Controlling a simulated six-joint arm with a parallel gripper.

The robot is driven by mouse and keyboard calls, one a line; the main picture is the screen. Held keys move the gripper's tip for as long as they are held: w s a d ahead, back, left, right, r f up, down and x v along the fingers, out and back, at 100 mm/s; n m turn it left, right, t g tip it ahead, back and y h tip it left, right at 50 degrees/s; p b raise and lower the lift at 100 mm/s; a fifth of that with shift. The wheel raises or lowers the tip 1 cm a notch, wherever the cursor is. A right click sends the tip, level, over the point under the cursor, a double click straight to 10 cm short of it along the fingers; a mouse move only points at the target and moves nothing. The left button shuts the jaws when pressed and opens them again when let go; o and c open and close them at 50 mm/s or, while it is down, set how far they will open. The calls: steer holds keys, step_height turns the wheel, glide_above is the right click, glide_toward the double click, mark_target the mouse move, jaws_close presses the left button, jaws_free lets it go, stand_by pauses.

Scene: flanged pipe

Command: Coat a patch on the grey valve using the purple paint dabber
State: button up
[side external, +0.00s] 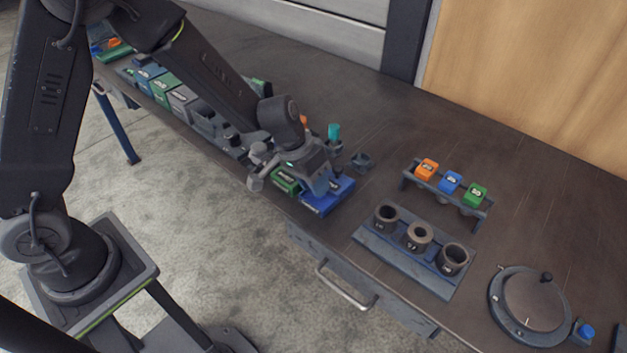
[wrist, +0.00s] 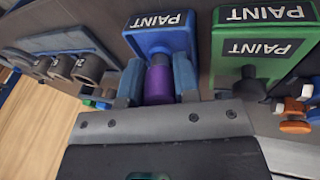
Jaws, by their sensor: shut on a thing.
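The purple paint dabber (wrist: 159,84) shows in the wrist view between the two fingers of my gripper (wrist: 157,92). My gripper is shut on it. The dabber's lower end is hidden by my gripper, and its far end meets or overlaps the blue paint box (wrist: 160,36); I cannot tell if it touches. In the side view my gripper (side external: 318,186) is low over the blue paint box (side external: 335,197), and the dabber is hidden there.
A green paint box (side external: 286,184) stands beside the blue one. To the right are a rack of orange, blue and green blocks (side external: 450,182), a tray with three grey cups (side external: 417,237) and a round turntable (side external: 534,301). A teal-topped piece (side external: 334,132) stands behind my gripper.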

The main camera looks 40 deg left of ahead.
steer(key=shift+r, duration=0.1)
steer(key=shift+r, duration=3.4)
steer(key=shift+a, duration=0.1)
steer(key=w+a+r, duration=0.1)
steer(key=a+r, duration=0.3)
steer(key=a, duration=0.5)
steer(key=w+a+r, duration=0.1)
steer(key=a+r, duration=0.3)
steer(key=a, duration=0.6)
steer(key=shift+n, duration=0.3)
steer(key=shift+d+f, duration=0.2)
steer(key=shift+f, duration=1.85)
